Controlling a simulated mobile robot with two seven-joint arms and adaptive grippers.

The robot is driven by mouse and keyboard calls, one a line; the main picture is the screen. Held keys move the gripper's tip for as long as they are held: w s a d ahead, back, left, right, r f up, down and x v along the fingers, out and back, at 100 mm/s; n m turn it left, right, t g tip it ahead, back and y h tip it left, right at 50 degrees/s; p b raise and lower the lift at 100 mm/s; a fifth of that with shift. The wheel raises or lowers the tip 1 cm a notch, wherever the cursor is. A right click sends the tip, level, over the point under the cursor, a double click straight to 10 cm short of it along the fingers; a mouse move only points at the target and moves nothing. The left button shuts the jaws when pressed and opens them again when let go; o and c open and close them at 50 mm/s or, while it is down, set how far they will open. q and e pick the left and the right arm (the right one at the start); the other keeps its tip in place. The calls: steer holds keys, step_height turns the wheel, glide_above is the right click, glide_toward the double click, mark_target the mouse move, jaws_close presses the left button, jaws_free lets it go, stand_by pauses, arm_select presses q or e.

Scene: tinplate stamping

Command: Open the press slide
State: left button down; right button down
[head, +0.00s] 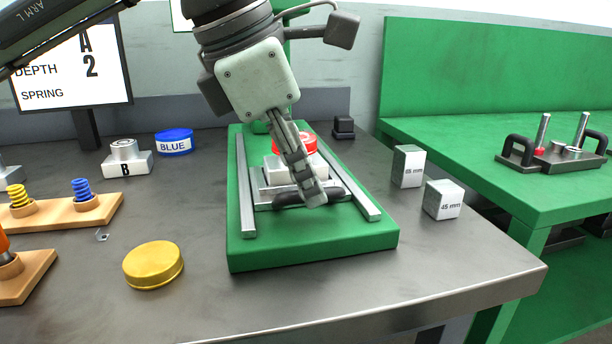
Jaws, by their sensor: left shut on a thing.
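The press has a green base (315,250) with two grey rails along its sides. Its slide (262,196) sits between the rails near the middle of the base, with a dark handle (290,199) at its front. A light block and a red round piece (307,142) sit on or behind the slide, partly hidden by my gripper. My left gripper (314,198) reaches down from above and is shut on the handle. The fingers hide part of the handle and slide. My right gripper is not in view.
A yellow lid (153,264) lies left of the press. Two gauge blocks (408,166) (443,199) stand right. The table is clear in front of the base.

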arm_select(q)
steer(key=c, duration=1.5)
jaws_free()
steer(key=shift+w, duration=0.1)
steer(key=shift+c, duration=0.2)
steer(key=shift+r, duration=0.1)
steer(key=v, duration=1.2)
